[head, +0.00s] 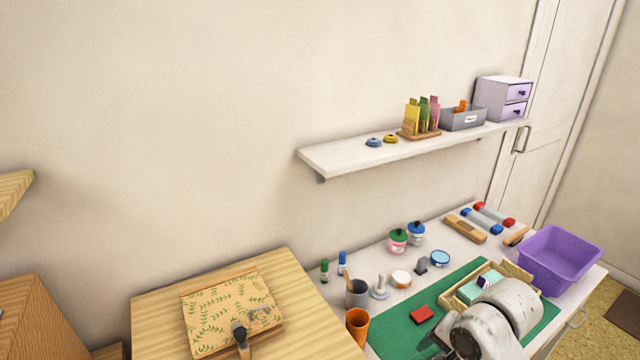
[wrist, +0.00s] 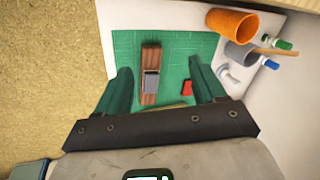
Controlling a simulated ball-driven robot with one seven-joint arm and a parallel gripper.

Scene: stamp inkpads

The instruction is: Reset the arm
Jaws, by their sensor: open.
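My gripper (wrist: 160,66) shows in the wrist view with its two dark green fingers wide apart and nothing held between them. It is above the green mat (wrist: 205,45). A brown wooden piece with a grey block on it (wrist: 151,82) lies on the mat, seen between the fingers. A small red pad (wrist: 187,88) is near the right finger. In the head view my pale arm (head: 505,310) reaches over the green mat (head: 392,342) at lower right and hides part of it. The fingers are not clearly seen there. The red pad (head: 422,314) lies left of the arm.
An orange cup (head: 358,325) and a grey cup (head: 357,294) stand left of the mat. A wooden tray (head: 461,298) is beside my arm, and a purple bin (head: 560,256) is to the right. A wall shelf (head: 350,157) hangs above the desk. A patterned board (head: 225,310) lies on the left table.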

